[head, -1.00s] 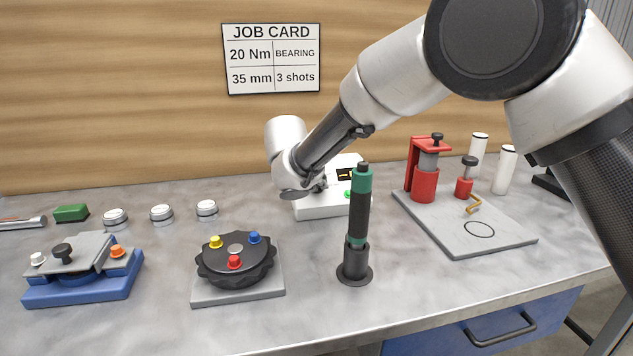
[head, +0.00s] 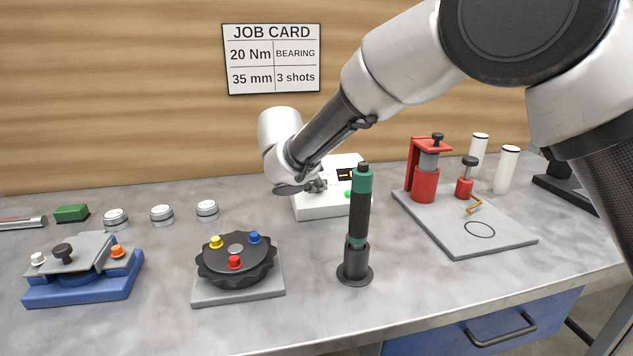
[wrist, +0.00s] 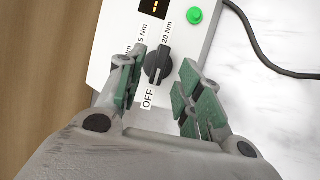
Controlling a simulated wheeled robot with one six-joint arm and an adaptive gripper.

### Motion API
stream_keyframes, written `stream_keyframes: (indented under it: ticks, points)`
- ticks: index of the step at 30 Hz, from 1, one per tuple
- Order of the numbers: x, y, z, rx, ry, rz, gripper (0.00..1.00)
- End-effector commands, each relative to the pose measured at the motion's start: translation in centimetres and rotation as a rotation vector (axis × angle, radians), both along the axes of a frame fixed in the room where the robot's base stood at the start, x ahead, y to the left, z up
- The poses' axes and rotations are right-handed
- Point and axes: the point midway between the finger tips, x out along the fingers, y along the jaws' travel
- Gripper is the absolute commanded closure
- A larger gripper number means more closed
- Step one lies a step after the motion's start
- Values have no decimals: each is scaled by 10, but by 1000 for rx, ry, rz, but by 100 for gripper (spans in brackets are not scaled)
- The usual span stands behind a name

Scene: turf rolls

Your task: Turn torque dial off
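The torque dial is a black knob (wrist: 157,62) on a white box (wrist: 105,60) in the wrist view. Labels for OFF, 5 Nm and 20 Nm lie around it, with OFF on the near side. The knob's bar runs lengthwise between the near and far sides; I cannot tell which end is its pointer. My gripper (wrist: 163,66) is open, with its green-padded fingers on either side of the knob and visible gaps. In the head view the box (head: 318,208) stands mid-bench, and my gripper (head: 318,186) is over it, hiding the dial.
A green button (wrist: 194,16) and a small display sit on the box's far part, and a dark cable (wrist: 265,55) runs beside it. In the head view a green-and-black tool (head: 359,215) stands upright in front of the box. A black round fixture (head: 236,265) is at left.

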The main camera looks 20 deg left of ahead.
Motion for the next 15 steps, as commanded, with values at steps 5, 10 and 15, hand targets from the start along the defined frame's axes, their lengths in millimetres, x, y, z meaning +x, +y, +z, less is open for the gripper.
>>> stream_keyframes:
  ticks: [5,10,15]
  points:
    - [-32,1,30,2,-1,3,64]
    - [-54,1,50,1,-1,3,64]
    - [-64,0,59,0,0,1,64]
